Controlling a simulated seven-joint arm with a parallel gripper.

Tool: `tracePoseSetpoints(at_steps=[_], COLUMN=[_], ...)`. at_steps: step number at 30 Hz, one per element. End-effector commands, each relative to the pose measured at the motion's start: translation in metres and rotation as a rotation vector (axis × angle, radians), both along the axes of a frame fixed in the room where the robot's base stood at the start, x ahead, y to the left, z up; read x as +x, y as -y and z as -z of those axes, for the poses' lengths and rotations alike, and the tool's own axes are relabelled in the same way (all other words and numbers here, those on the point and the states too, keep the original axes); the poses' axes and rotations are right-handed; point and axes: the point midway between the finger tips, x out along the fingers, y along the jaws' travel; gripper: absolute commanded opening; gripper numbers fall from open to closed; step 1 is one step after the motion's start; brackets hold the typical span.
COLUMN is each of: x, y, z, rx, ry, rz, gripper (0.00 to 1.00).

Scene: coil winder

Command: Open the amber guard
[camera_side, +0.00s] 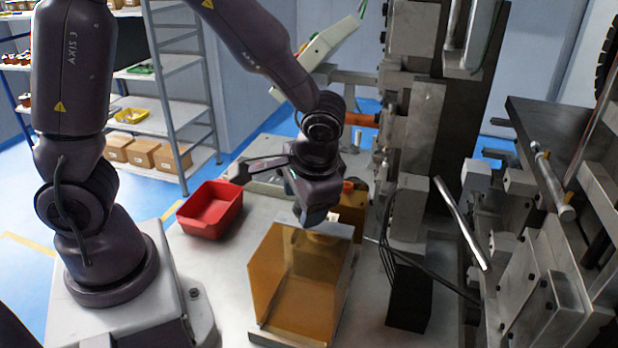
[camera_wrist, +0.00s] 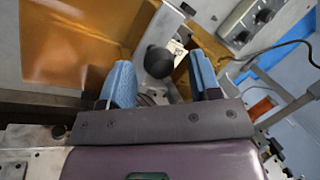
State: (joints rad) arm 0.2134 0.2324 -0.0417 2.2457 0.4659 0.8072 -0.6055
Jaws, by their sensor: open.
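The amber guard (camera_side: 290,280) is a see-through orange box standing on a metal base on the table in the side view; it looks closed. In the wrist view its amber panel (camera_wrist: 80,40) fills the upper left. My gripper (camera_side: 316,218) is just above the guard's top rear part. In the wrist view my gripper (camera_wrist: 160,62) is open, its two blue-padded fingers apart on either side of a round black knob (camera_wrist: 158,62). I cannot tell whether the fingers touch the knob. My wrist hides part of the guard's top in the side view.
A red bin (camera_side: 210,209) stands left of the guard. The tall grey machine column (camera_side: 412,120) and a black block with cables (camera_side: 409,290) stand to the right. Metal fixtures (camera_side: 550,260) crowd the far right.

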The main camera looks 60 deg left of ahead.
Motion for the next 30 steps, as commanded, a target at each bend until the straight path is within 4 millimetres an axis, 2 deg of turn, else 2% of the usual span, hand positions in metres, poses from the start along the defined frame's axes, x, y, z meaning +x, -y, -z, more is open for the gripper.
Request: tracePoseSetpoints(at_steps=[9, 15, 21, 30], x=[0.001, 0.000, 0.000, 0.000], y=[0.022, 0.034, 0.039, 0.040], z=[-0.063, -0.098, -0.114, -0.115], rx=[-0.003, -0.003, -0.001, -0.001], ry=[0.009, 0.005, 0.003, 0.002], rz=[0.003, 0.003, 0.002, 0.002], gripper=[0.57, 0.57, 0.57, 0.57])
